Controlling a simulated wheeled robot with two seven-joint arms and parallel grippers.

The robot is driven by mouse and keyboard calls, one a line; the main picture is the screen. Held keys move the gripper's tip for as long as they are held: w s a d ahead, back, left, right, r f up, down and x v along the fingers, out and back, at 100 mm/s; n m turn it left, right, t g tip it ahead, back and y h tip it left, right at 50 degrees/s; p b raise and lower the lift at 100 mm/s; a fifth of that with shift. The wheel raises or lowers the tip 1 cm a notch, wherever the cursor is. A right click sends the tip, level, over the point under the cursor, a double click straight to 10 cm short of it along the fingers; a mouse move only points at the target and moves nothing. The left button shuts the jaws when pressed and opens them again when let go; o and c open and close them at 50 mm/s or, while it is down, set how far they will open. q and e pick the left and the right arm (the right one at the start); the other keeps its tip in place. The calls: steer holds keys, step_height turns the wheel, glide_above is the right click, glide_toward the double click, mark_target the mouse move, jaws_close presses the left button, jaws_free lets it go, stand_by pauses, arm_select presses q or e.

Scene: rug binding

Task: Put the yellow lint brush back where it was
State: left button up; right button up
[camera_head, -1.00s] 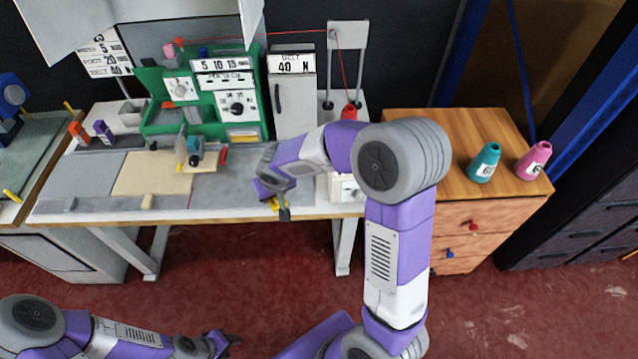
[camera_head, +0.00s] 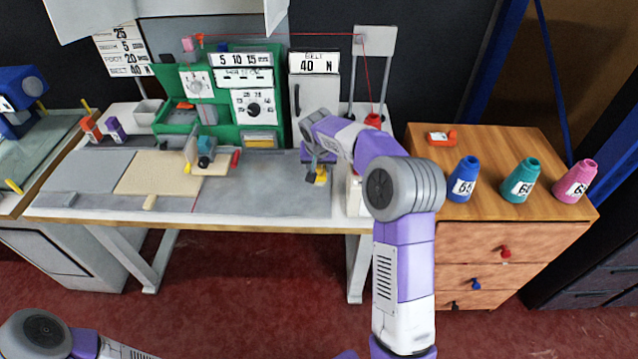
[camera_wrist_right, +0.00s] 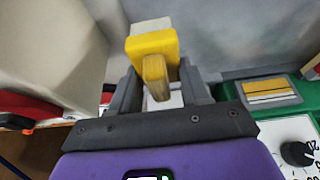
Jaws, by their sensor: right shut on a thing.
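The yellow lint brush (camera_head: 321,175) is in my right gripper (camera_head: 317,166), over the right part of the grey work table in the head view. In the right wrist view the brush's yellow block and handle (camera_wrist_right: 152,44) stand between the two dark fingers of the right gripper (camera_wrist_right: 160,88), which are shut on it. The grey surface lies beyond it there. Whether the brush touches the table cannot be told. My left gripper is out of frame; only part of the left arm shows at bottom left.
The work table (camera_head: 265,190) is clear around the brush. Behind stand a green machine (camera_head: 222,128) and a white cabinet (camera_head: 304,102). The wooden drawer unit (camera_head: 500,215) at right bears blue (camera_head: 463,181), teal (camera_head: 520,182) and pink (camera_head: 574,184) cones and an orange item (camera_head: 441,138).

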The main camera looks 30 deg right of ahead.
mark_target(319, 168)
steer(key=shift+f+b, duration=0.85)
steer(key=shift+f, duration=1.7)
steer(key=shift+f, duration=0.2)
steer(key=o, duration=1.3)
steer(key=shift+r, duration=0.1)
steer(key=shift+r, duration=0.25)
steer(key=p+v, duration=0.3)
steer(key=v, duration=0.8)
steer(key=shift+s+a+r, duration=0.1)
steer(key=shift+s+r, duration=0.05)
steer(key=shift+r, duration=0.15)
